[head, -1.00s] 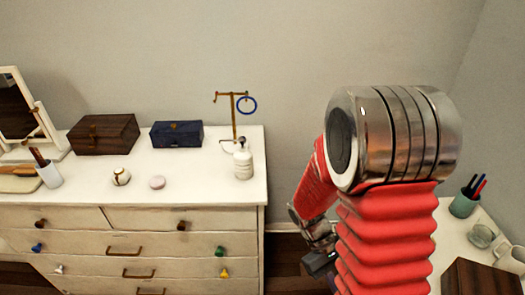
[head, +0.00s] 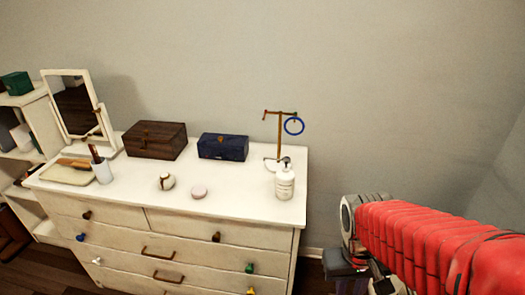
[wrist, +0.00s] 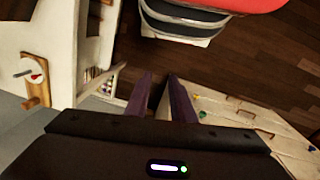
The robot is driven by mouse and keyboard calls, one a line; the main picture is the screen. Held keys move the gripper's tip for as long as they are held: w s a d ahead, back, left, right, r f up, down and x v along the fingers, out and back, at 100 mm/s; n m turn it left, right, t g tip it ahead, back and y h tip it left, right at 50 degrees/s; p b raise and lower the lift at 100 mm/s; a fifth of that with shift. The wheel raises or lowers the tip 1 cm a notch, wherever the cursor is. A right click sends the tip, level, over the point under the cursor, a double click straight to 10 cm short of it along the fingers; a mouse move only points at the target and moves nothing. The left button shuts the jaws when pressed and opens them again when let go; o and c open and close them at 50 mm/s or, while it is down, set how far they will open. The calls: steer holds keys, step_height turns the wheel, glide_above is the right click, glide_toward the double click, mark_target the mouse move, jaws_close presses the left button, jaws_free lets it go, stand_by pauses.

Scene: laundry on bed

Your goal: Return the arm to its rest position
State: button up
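My arm (head: 430,240) is red and ribbed, with a silver joint, and reaches in from the right edge of the head view, low and to the right of the dresser. Its lower end is cut off by the bottom edge. My gripper (wrist: 160,80) shows in the wrist view as two dark purple fingers, apart with a narrow gap. Wood floor shows between them and nothing is held. The fingertips are not clear in the head view.
Shelves (head: 20,150) stand at left. Bare wall is behind the arm.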

steer(key=a+r+t, duration=0.2)
steer(key=r, duration=0.4)
steer(key=s+a+r+t+y, duration=0.1)
steer(key=r+t, duration=0.2)
steer(key=r, duration=0.3)
steer(key=shift+a+r+t, duration=0.3)
steer(key=shift+a+r, duration=0.05)
steer(key=shift+r, duration=0.05)
steer(key=shift+s, duration=0.1)
stand_by(0.5)
